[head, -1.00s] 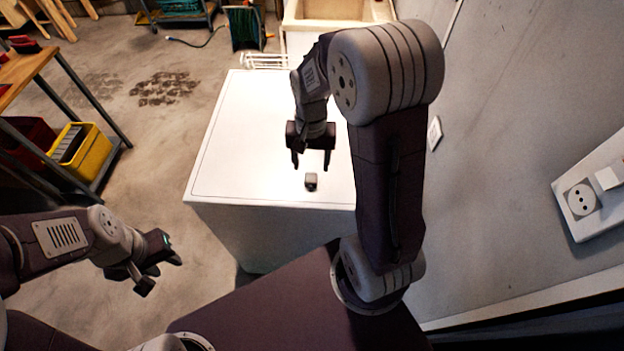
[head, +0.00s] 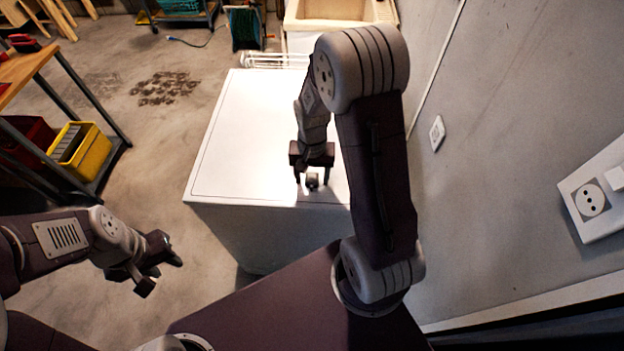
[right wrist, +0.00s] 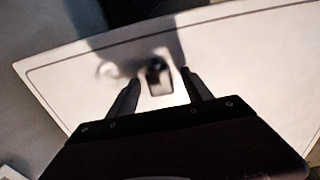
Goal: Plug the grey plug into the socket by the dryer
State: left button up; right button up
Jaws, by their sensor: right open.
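The small grey plug (head: 312,180) lies on the white top of the dryer (head: 240,150), near its front edge. My right gripper (head: 312,184) is open and low over the top, with its fingers on either side of the plug. In the right wrist view the plug (right wrist: 160,84) lies between the open fingertips (right wrist: 160,78), with gaps on both sides. A small white socket (head: 437,133) is on the grey wall right of the dryer. A larger white panel with a round socket (head: 590,200) is at the far right. My left gripper (head: 164,276) is open and empty over the floor.
A pale sink (head: 335,14) stands behind the dryer. A workbench (head: 30,68) with a yellow bin (head: 88,155) under it is at the left. The rest of the dryer top is clear. The wall limits room on the right.

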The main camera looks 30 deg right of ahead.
aim_at(311, 179)
grip_shut()
jog(key=shift+r, duration=0.2)
jog(key=shift+r, duration=0.25)
jog(key=r, duration=0.4)
jog(key=shift+s+a, duration=0.25)
jog(key=shift+a, duration=0.05)
jog(key=s+a+r+p, duration=0.1)
jog(key=s+a+r, duration=0.5)
jog(key=s+a, duration=0.1)
jog(key=shift+s+a, duration=0.3)
jog(key=shift+a, duration=0.15)
jog(key=shift+r, duration=0.1)
